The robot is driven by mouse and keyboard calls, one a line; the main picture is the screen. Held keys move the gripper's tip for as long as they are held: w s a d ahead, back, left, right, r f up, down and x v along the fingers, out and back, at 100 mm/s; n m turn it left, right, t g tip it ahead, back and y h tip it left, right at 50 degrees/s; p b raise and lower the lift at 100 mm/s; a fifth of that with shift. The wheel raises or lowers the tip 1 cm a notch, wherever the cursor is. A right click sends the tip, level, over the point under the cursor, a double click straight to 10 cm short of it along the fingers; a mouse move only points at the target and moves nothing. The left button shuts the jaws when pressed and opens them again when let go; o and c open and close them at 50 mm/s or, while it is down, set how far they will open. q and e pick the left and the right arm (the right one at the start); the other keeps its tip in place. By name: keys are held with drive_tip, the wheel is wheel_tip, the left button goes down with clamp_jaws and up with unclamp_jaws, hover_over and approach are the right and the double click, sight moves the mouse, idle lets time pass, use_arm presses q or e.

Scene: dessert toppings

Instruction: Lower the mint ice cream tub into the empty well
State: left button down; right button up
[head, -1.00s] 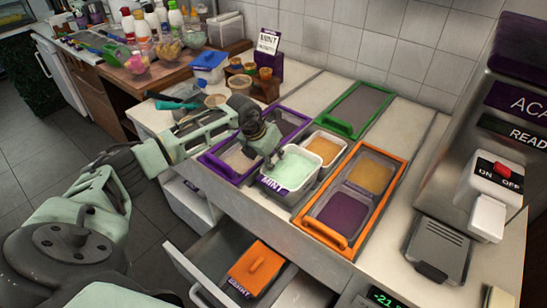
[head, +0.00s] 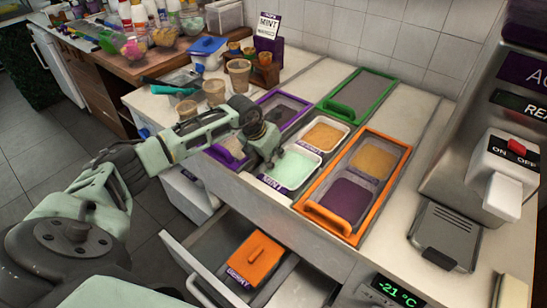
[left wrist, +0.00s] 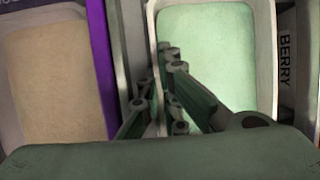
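The mint ice cream tub (head: 291,165) is white with pale green ice cream and a MINT label on its front. It sits low in the counter, in front of the tan tub (head: 326,135), its rim close to counter level; its underside is hidden. My left gripper (head: 268,160) is at the tub's left rim. In the left wrist view, the narrow fingers (left wrist: 162,75) are close together over the left wall of the mint tub (left wrist: 215,60), apparently pinching it. The well itself is mostly hidden by the tub. My right gripper is not in view.
An orange-framed well pair (head: 313,212) is just right, a purple-framed one (head: 225,155) just left. A green-framed lid (head: 360,95) lies behind. An open drawer (head: 205,262) below holds an orange-lidded tub (head: 256,260). Cups (head: 238,75) stand at the back left.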

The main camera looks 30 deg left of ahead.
use_arm(q)
drive_tip(key=shift+r, duration=0.15)
drive_tip(key=c, duration=1.9)
unclamp_jaws()
drive_tip(key=shift+d, duration=0.1)
drive_tip(key=shift+o, duration=0.2)
drive_tip(key=shift+s, duration=0.1)
drive_tip(key=shift+s+f, duration=0.1)
drive_tip(key=shift+f, duration=0.1)
drive_tip(key=shift+a+r, duration=0.25)
drive_tip(key=shift+r, duration=0.25)
drive_tip(key=d+v, duration=0.1)
drive_tip(key=v, duration=1)
drive_tip(key=shift+r, duration=0.25)
drive_tip(key=shift+a, duration=0.15)
